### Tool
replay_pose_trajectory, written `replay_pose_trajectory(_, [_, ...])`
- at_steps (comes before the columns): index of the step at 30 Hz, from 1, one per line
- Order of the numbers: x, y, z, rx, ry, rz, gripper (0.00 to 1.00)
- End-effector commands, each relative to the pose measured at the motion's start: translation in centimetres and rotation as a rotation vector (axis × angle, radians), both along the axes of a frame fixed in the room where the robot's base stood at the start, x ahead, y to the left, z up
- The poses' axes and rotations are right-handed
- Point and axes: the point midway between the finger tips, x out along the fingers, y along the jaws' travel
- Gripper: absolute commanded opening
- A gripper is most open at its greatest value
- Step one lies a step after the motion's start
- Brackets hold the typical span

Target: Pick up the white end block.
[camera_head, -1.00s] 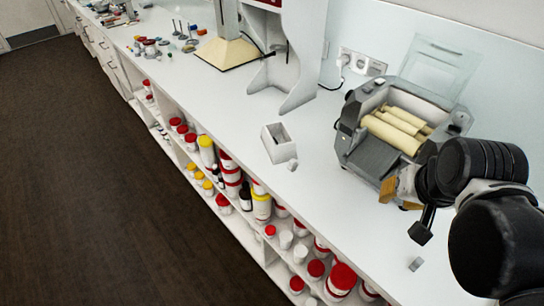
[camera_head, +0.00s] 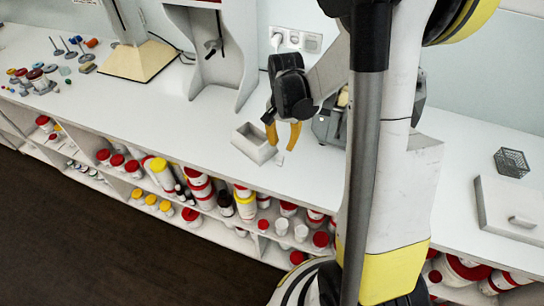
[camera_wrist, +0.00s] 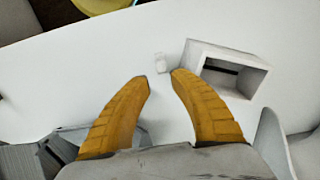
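A small white block (camera_wrist: 160,62), which I take as the white end block, lies on the white counter in the wrist view. It sits just beyond my fingertips, beside an open white box. In the head view the small block (camera_head: 279,159) shows faintly just below my gripper (camera_head: 282,146). My gripper, with two orange fingers, is open and empty; in the wrist view the gap between its tips (camera_wrist: 162,77) lines up with the block. The fingers point down at the counter. Their exact height above it is hard to tell.
The open white box (camera_head: 253,143) stands close beside the block; its wall (camera_wrist: 245,86) nears the right fingertip in the wrist view. The grey roller mill (camera_head: 328,126) is partly hidden behind my arm. A grey stand (camera_head: 205,75) is behind left. Jars fill the shelves below.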

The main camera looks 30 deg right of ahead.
Motion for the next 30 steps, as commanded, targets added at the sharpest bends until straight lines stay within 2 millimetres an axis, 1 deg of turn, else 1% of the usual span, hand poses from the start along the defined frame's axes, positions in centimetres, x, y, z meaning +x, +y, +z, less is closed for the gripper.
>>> replay_pose_trajectory(1, [0.0,0.0,-1.0,0.000,0.000,0.001,0.27])
replay_pose_trajectory(8, [0.0,0.2,-2.9,0.000,-0.001,0.003,0.27])
replay_pose_trajectory(12, [-0.2,0.5,-5.3,0.000,-0.001,0.003,0.27])
replay_pose_trajectory(15, [-0.2,0.5,-6.6,0.000,-0.001,0.003,0.27])
replay_pose_trajectory(18, [-0.2,0.5,-7.1,0.000,-0.001,0.003,0.27])
replay_pose_trajectory(25, [-0.2,0.5,-7.1,0.000,-0.001,0.003,0.26])
replay_pose_trajectory(26, [-0.2,0.5,-7.1,0.000,-0.001,0.003,0.17])
replay_pose_trajectory(27, [-0.2,0.5,-7.1,0.000,-0.001,0.003,0.05])
replay_pose_trajectory(28, [-0.2,0.5,-7.1,0.000,-0.001,0.003,0.00])
replay_pose_trajectory(30, [-0.2,0.5,-7.1,0.000,-0.001,0.003,0.00])
